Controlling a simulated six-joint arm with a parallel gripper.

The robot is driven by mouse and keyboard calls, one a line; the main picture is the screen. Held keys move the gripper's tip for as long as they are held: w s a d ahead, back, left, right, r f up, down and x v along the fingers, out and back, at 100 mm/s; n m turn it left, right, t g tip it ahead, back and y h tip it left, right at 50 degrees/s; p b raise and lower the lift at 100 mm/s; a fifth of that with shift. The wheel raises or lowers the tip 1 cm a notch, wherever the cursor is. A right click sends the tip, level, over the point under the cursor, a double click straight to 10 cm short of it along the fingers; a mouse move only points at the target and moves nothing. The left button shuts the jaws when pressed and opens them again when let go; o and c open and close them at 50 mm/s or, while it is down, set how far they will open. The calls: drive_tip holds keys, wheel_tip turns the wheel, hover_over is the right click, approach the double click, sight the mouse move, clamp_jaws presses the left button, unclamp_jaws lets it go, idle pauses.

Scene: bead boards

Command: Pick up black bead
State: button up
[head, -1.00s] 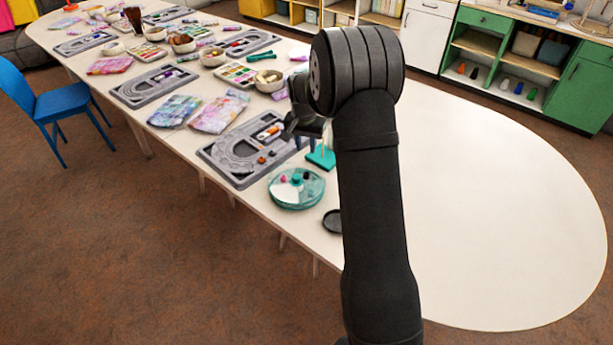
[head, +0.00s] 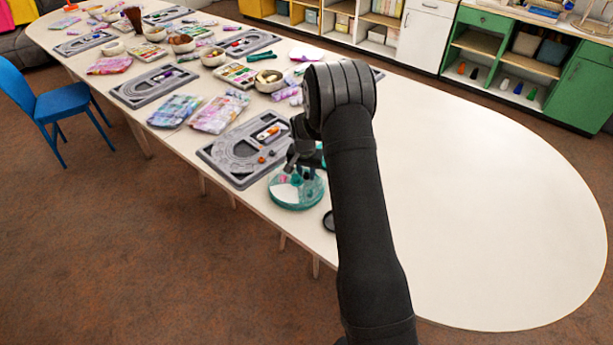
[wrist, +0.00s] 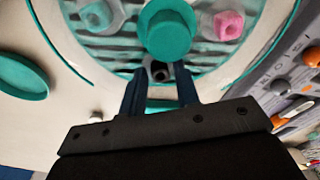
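A black bead (wrist: 160,72) with a hole lies in a round clear-and-teal dish (wrist: 225,72), close to the dish's near rim in the wrist view. My gripper (wrist: 159,80) is open, with its two dark fingers on either side of the bead and a gap between them. I cannot tell whether the fingers touch it. In the head view my gripper (head: 297,168) is over the far side of the dish (head: 296,203), and the black bead cannot be made out there.
In the dish are a pink bead (wrist: 228,25), a teal bead (wrist: 97,15) and a raised teal round piece (wrist: 165,30) just beyond the black bead. A grey bead board (head: 232,168) stands close by. The table's right side (head: 480,210) is clear.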

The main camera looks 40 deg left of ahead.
sight(307, 173)
clamp_jaws()
idle(0.3)
drive_tip(key=shift+r, duration=0.65)
wheel_tip(307, 173, up, 3)
drive_tip(key=shift+a+f, duration=0.1)
drive_tip(key=w+d+r, duration=0.4)
drive_tip(key=d+r, duration=0.3)
drive_tip(key=d, duration=0.4)
drive_tip(key=w+a+r, duration=0.1)
drive_tip(key=w+a, duration=0.1)
drive_tip(key=a, duration=0.2)
drive_tip(key=w+a+r, duration=0.2)
drive_tip(key=a, duration=0.2)
drive_tip(key=w+a+r, duration=0.2)
drive_tip(key=a, duration=0.2)
drive_tip(key=shift+w+a+r, duration=0.1)
drive_tip(key=shift+w+r, duration=0.15)
drive_tip(key=shift+w, duration=0.1)
